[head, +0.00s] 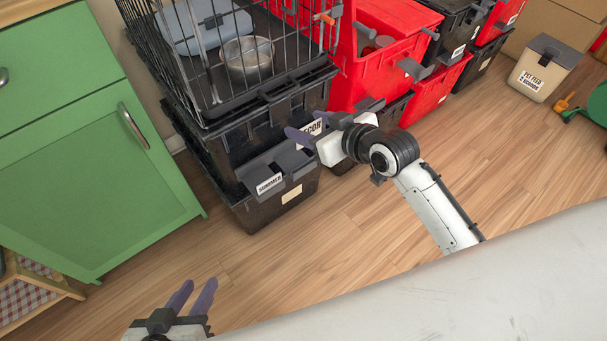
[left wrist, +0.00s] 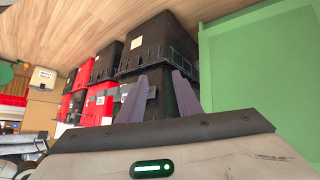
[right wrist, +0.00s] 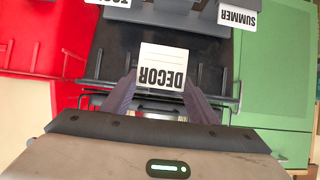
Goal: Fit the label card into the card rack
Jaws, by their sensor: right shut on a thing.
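The white label card reading DECOR (right wrist: 162,62) is held between the fingertips of my right gripper (right wrist: 160,92). The card appears upside down in the right wrist view, in front of a dark tote. In the head view the card (head: 312,127) is partly hidden by my right gripper (head: 304,138), near the front of the black tote stack. I cannot clearly make out the card rack, nor whether the card touches it. My left gripper (head: 191,298) is open and empty above the floor, low in the head view; its spread fingers (left wrist: 158,90) also show in the left wrist view.
A black tote (head: 245,212) with a label and a cream patch stands beside the green cabinet (head: 85,150). A wire cage (head: 185,60) sits on the black stack. Red totes (head: 390,50) stand to the right. The wooden floor in front is clear.

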